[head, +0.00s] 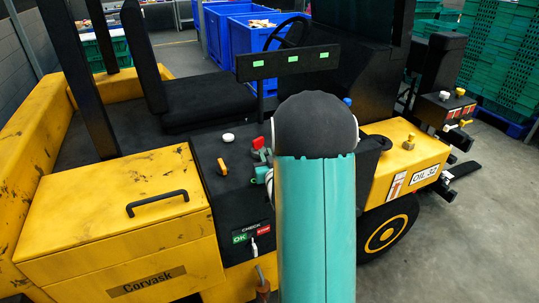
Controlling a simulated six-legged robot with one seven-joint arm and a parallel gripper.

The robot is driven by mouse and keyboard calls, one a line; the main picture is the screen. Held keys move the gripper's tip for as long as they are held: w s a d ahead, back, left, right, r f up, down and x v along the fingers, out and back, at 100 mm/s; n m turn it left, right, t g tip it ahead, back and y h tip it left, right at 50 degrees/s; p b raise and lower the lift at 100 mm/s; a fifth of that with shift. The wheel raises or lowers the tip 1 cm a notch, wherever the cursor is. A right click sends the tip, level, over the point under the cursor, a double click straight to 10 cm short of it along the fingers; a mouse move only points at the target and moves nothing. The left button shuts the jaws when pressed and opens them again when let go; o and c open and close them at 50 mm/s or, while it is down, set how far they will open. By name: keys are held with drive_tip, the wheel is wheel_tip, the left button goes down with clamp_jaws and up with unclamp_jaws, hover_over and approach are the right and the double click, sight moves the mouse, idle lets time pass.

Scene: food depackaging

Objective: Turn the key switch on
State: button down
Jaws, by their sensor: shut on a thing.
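The key switch is on the black console (208,163) of the yellow vehicle, but I cannot clearly make it out. A red piece (258,143) stands on the console just beyond my gripper; whether it belongs to the key switch is unclear. My gripper (262,166) shows only as small teal parts at the left edge of my arm, low over the console. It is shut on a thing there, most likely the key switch. My arm hides the right side of the grip and the console behind it.
An orange knob (222,167) and a white button (228,138) sit left of my gripper. Below is a panel with green OK and red STOP labels (252,233) and a small lever. A black bar with green lights (288,61) and a steering wheel (287,32) stand behind.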

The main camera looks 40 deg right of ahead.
drive_tip(key=shift+w+a+m+g+h, duration=0.15)
drive_tip(key=shift+a+m+g+h, duration=0.3)
drive_tip(key=shift+m+g+h, duration=0.5)
drive_tip(key=shift+t+h, duration=0.25)
drive_tip(key=c, duration=1.5)
unclamp_jaws()
